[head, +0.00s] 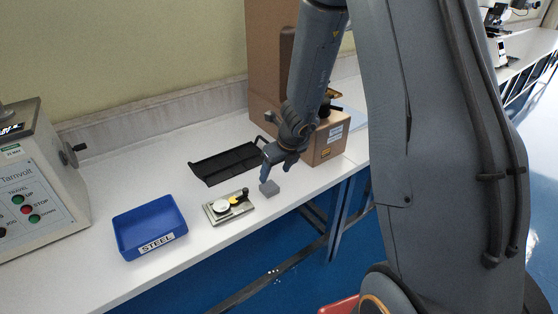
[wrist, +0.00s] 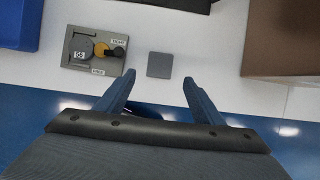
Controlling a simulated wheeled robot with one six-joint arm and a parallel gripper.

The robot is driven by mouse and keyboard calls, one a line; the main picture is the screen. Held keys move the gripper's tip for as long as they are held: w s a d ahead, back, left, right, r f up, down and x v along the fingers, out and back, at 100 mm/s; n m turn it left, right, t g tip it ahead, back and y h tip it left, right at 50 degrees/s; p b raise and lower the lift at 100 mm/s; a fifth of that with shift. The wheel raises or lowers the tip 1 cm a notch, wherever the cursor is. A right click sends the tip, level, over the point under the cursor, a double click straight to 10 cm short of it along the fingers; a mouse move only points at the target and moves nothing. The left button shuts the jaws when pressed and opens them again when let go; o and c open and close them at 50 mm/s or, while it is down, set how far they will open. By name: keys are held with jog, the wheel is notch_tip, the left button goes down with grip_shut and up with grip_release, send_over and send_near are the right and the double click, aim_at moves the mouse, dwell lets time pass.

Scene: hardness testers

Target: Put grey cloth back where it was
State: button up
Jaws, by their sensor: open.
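The grey cloth (head: 269,188) is a small folded grey square lying on the white bench near its front edge. In the wrist view the cloth (wrist: 160,65) lies flat, ahead of my fingertips and between their lines, apart from both. My gripper (head: 279,170) is above the bench, close over the cloth in the head view. Its two blue fingers (wrist: 158,82) are spread open with nothing between them.
Left of the cloth is a small metal plate device (head: 219,212) with a yellow-black knob. Further left are a blue STEEL tray (head: 126,238) and a tester (head: 40,190). Behind are a black tray (head: 211,172) and a cardboard box (head: 328,146). Bench around the cloth is clear.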

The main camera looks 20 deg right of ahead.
jog(key=s+r+n+g, duration=0.1)
jog(key=s+r+n, duration=0.5)
jog(key=s+n, duration=0.4)
jog(key=s+a+r+n+g+h+p, duration=0.1)
jog(key=s+r+n, duration=0.5)
jog(key=n, duration=1.6)
jog(key=s, duration=0.5)
jog(key=shift+s+a+r, duration=0.15)
jog(key=shift+a+r, duration=0.05)
jog(key=shift+r, duration=0.2)
jog(key=shift+g, duration=0.5)
notch_tip(320, 180, down, 4)
jog(key=b, duration=0.3)
